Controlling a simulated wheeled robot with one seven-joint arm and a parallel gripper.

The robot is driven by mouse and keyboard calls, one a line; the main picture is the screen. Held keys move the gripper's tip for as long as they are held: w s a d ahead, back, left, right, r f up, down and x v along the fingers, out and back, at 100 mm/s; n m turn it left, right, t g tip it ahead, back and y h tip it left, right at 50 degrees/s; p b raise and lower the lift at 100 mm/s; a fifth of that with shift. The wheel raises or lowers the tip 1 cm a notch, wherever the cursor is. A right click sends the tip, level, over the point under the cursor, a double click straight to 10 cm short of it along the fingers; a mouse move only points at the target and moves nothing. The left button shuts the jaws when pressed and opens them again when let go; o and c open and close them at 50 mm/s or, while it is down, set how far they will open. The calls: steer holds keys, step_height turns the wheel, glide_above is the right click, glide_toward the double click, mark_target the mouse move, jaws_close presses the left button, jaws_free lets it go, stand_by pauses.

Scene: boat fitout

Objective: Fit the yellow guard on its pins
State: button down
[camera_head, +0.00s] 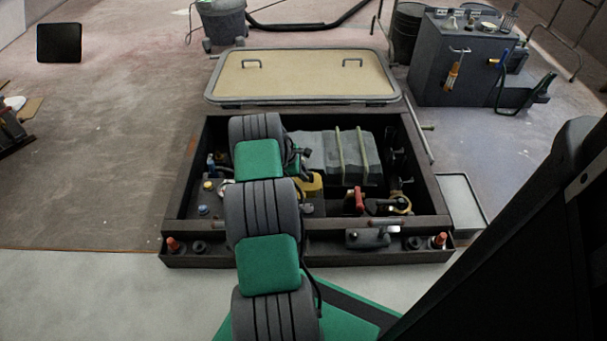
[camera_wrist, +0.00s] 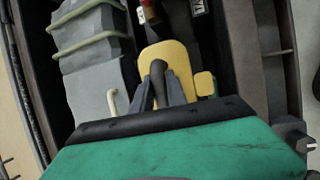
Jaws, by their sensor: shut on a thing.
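The yellow guard (camera_wrist: 180,56) is in the upper middle of the wrist view, a flat plate with a small tab on its right. My gripper (camera_wrist: 160,88) is shut on the guard, its two grey fingers on either side of a dark raised part at the guard's middle. In the head view the guard (camera_head: 311,185) shows just right of my arm, inside the open locker (camera_head: 180,190); my arm hides part of it and my fingers. The pins are not visible in either view, so I cannot tell whether the guard touches them.
A grey strapped box (camera_head: 335,155) fills the locker's back; it is left of the guard in the wrist view. A red-handled part (camera_head: 359,200) and brass fitting (camera_head: 400,204) stand to the right. The locker walls are close around my arm. The beige lid (camera_head: 300,75) lies behind.

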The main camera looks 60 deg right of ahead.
mark_target(302, 185)
step_height(302, 185, down, 8)
steer(key=b, duration=0.4)
steer(key=shift+r, duration=0.15)
steer(key=shift+s, duration=0.1)
stand_by(0.4)
steer(key=shift+f, duration=2.35)
steer(key=c, duration=1.3)
jaws_free()
steer(key=shift+a, duration=0.1)
steer(key=shift+o, duration=0.2)
